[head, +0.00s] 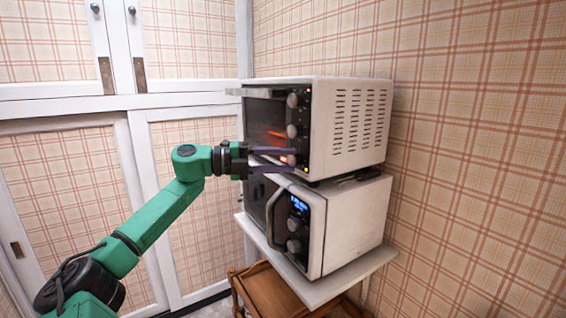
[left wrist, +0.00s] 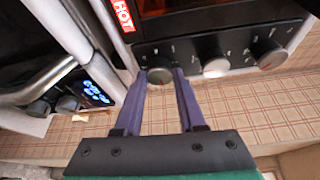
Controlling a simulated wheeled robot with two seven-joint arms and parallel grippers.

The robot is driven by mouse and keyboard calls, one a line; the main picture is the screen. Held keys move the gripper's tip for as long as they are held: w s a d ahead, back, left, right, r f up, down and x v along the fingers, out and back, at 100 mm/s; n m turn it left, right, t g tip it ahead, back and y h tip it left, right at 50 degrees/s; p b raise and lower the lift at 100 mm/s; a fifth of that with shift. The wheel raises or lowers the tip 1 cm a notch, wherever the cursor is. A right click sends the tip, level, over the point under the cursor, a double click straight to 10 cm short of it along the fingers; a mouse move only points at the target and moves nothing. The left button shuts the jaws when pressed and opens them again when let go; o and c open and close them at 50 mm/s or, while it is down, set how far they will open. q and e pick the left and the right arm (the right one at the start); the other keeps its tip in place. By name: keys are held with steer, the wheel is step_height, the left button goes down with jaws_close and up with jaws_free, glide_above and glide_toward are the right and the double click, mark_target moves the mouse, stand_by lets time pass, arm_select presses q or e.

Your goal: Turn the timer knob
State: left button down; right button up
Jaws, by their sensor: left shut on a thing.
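A white toaster oven (head: 347,122) stands on top of a microwave and has a column of three round knobs on its dark front panel. My left gripper (head: 294,160) reaches the lowest knob (left wrist: 160,77), with a purple finger on either side of it. In the left wrist view my left gripper (left wrist: 160,72) is shut on this knob, which is dark with a lighter rim. The middle knob (head: 292,131) and the top knob (head: 292,100) are free. I cannot read which knob is labelled as the timer. My right gripper is not in view.
The white microwave (head: 350,218), with a blue display and its own knobs, sits just below on a white shelf (head: 325,288). A wooden cart (head: 262,290) stands underneath. White plaid cabinet doors (head: 190,140) are behind, and a plaid wall is at right.

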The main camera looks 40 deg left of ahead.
arm_select(q)
steer(key=shift+m, duration=0.4)
steer(key=c, duration=0.5)
jaws_free()
steer(key=b+v, duration=0.8)
steer(key=v, duration=0.6)
steer(key=shift+s+a+r, duration=0.15)
steer(key=shift+s+r, duration=0.05)
steer(key=shift+r, duration=0.05)
